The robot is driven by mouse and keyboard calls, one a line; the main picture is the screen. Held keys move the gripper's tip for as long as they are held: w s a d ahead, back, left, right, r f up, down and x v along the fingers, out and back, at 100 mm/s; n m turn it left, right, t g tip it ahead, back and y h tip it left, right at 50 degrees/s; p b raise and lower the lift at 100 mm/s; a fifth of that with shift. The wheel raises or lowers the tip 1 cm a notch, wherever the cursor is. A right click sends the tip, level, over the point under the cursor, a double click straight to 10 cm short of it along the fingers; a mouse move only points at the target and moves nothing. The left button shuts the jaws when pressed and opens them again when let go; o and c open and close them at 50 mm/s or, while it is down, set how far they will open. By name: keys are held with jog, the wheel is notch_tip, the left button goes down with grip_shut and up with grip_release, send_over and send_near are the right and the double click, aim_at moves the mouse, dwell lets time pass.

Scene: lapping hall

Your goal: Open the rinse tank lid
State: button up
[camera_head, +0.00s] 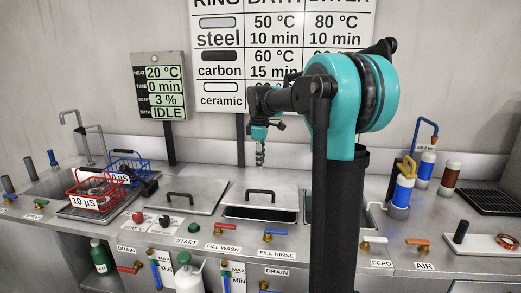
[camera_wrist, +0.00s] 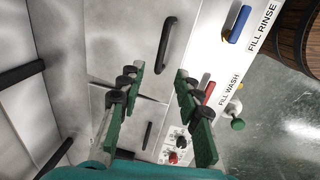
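The rinse tank lid (camera_head: 236,200) is a grey metal plate with a black bar handle (camera_head: 260,194), in the middle of the counter behind the FILL RINSE label. A dark gap shows along its front edge; I cannot tell how far it is raised, if at all. In the wrist view, the handle (camera_wrist: 167,44) lies ahead of my fingertips, on the side near the FILL RINSE label. My gripper (camera_head: 260,162) points down above the lid, apart from it. In the wrist view my gripper (camera_wrist: 158,74) has its two green fingers spread, with nothing between them.
The wash lid (camera_head: 176,199) with its own handle lies left of the rinse lid. Valves and labels line the front. Red (camera_head: 92,186) and blue (camera_head: 128,163) baskets stand left. Bottles (camera_head: 402,187) stand right. My arm partly hides another basin (camera_head: 378,222).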

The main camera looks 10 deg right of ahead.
notch_tip(320, 180, up, 5)
jog(key=shift+f, duration=0.2)
dwell(0.5)
jog(key=shift+c, duration=0.5)
